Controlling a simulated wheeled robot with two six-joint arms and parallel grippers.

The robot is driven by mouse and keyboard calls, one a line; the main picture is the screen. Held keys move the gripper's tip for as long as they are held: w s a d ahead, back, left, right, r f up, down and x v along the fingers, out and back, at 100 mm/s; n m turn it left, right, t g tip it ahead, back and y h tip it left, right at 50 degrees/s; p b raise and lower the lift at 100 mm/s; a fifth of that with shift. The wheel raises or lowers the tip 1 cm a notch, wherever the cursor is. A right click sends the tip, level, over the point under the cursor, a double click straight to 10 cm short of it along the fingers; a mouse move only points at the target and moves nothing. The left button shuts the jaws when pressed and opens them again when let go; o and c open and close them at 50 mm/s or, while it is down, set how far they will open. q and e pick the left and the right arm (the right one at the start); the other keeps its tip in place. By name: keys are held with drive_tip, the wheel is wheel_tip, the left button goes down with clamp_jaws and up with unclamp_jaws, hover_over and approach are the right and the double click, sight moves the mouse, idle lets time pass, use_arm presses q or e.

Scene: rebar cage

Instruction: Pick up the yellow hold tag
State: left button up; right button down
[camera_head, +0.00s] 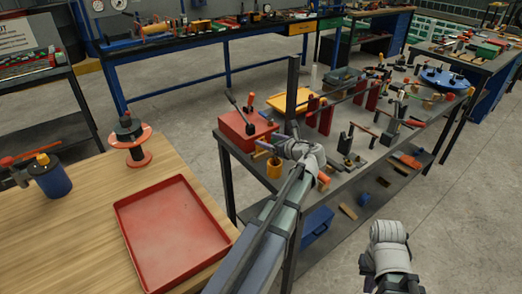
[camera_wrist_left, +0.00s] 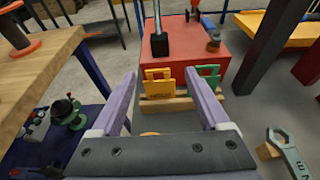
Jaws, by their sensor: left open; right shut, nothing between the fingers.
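The yellow hold tag (camera_wrist_left: 160,83) stands upright in a wooden holder (camera_wrist_left: 168,105) in the left wrist view, in front of a red box (camera_wrist_left: 185,45). A green tag (camera_wrist_left: 205,78) stands beside it on the right. My left gripper (camera_wrist_left: 160,78) is open and empty, with its two fingers to either side of the yellow tag's line in the picture; the tag looks to be ahead of the fingertips. In the head view my left gripper (camera_head: 280,147) is over the near edge of the dark table, hiding the tags. My right gripper (camera_head: 388,232) is shut and empty at lower right.
The red box (camera_head: 243,128) and a dark upright post (camera_head: 292,85) stand close to my left gripper. A yellow cup (camera_head: 273,168) is at the table edge. A wooden table with a red tray (camera_head: 172,232) is at left. A wrench (camera_wrist_left: 288,152) lies at right.

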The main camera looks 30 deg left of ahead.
use_arm(q)
drive_tip(key=b+x, duration=0.1)
drive_tip(key=x, duration=0.3)
drive_tip(key=shift+s+a+f, duration=0.1)
drive_tip(key=shift+a+f, duration=0.1)
drive_tip(key=shift+f, duration=0.05)
clamp_jaws()
idle(0.4)
